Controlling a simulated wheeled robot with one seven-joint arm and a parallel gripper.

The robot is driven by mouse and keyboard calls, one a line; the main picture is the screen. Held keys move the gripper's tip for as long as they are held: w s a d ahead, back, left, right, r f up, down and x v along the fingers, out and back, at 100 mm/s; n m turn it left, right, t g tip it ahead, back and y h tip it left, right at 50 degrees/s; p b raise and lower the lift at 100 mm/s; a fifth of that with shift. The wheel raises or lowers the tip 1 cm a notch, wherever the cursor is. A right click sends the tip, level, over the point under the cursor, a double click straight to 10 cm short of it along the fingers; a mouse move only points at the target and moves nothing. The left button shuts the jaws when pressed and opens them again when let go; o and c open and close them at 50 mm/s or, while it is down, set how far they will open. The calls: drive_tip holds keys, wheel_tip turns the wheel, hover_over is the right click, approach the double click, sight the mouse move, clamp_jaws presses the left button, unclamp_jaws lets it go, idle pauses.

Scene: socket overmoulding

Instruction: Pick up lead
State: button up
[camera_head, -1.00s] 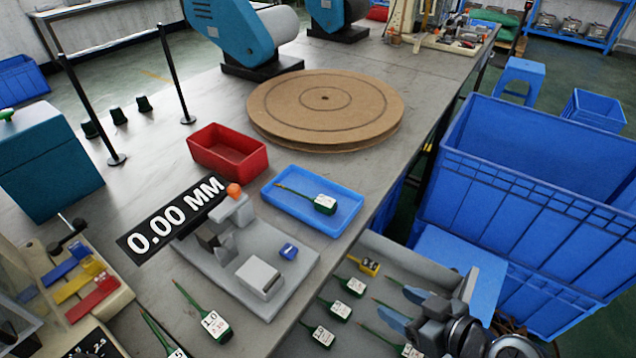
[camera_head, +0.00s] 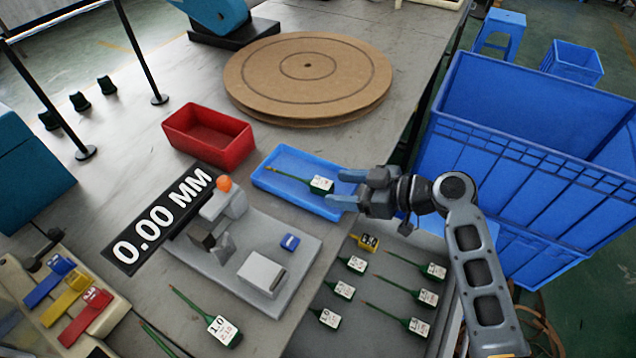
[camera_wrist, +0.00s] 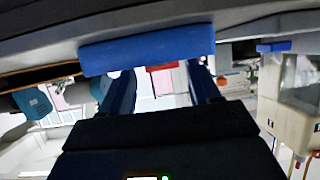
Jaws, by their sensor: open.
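A lead (camera_head: 320,184) with a dark green body, a white label and a thin tail lies in the shallow blue tray (camera_head: 270,188) on the table. My gripper (camera_head: 335,188) is open at the tray's right end. Its two blue fingers point left, and the lead's labelled body is just off the fingertips, level with the gap. I cannot tell whether they touch. In the wrist view my open fingers (camera_wrist: 161,88) point toward a blue tray edge (camera_wrist: 148,48); the lead cannot be made out there. More leads (camera_head: 430,270) lie on a grey surface below the tray.
A red bin (camera_head: 208,137) stands left of the tray, and a round brown turntable (camera_head: 307,75) is behind it. A grey fixture (camera_head: 240,255) and a "0.00 MM" display (camera_head: 165,220) sit in front. Large blue crates (camera_head: 530,140) stand at the right.

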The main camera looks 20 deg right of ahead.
sight(328, 185)
drive_tip(key=shift+d+p+x, duration=0.2)
drive_tip(key=shift+p+x, duration=0.15)
drive_tip(key=shift+x, duration=1.9)
drive_tip(key=shift+w, duration=0.15)
drive_tip(key=c, duration=1.1)
drive_tip(key=shift+o, duration=0.2)
drive_tip(key=shift+r, duration=0.1)
